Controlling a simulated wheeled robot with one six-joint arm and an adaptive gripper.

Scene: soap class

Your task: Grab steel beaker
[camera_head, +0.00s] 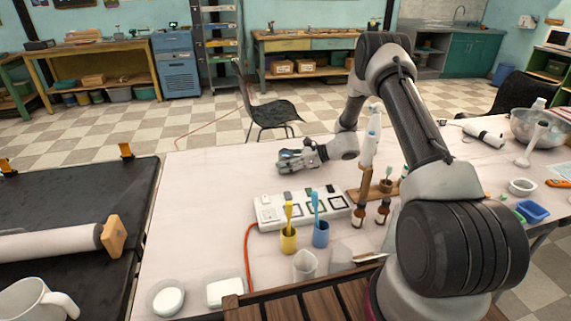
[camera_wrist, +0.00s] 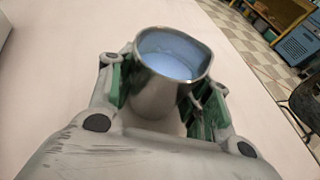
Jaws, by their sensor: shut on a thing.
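The steel beaker (camera_wrist: 160,90) sits between the two green-padded fingers of my gripper (camera_wrist: 162,88) in the wrist view. It is a shiny metal cup with a pouring lip, and pale blue contents show inside it. The fingers touch it on both sides, so my gripper is shut on it. In the head view my gripper (camera_head: 287,161) is low over the far side of the white table (camera_head: 215,180), beyond the power strip. The beaker is mostly hidden there by the fingers. I cannot tell whether its base touches the table.
A white power strip (camera_head: 268,210), a yellow cup (camera_head: 288,241) and a blue cup (camera_head: 320,234) stand nearer me. Brown bottles (camera_head: 358,216) and a wooden rack are to the right. A metal bowl (camera_head: 540,126) is far right. The table left of my gripper is clear.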

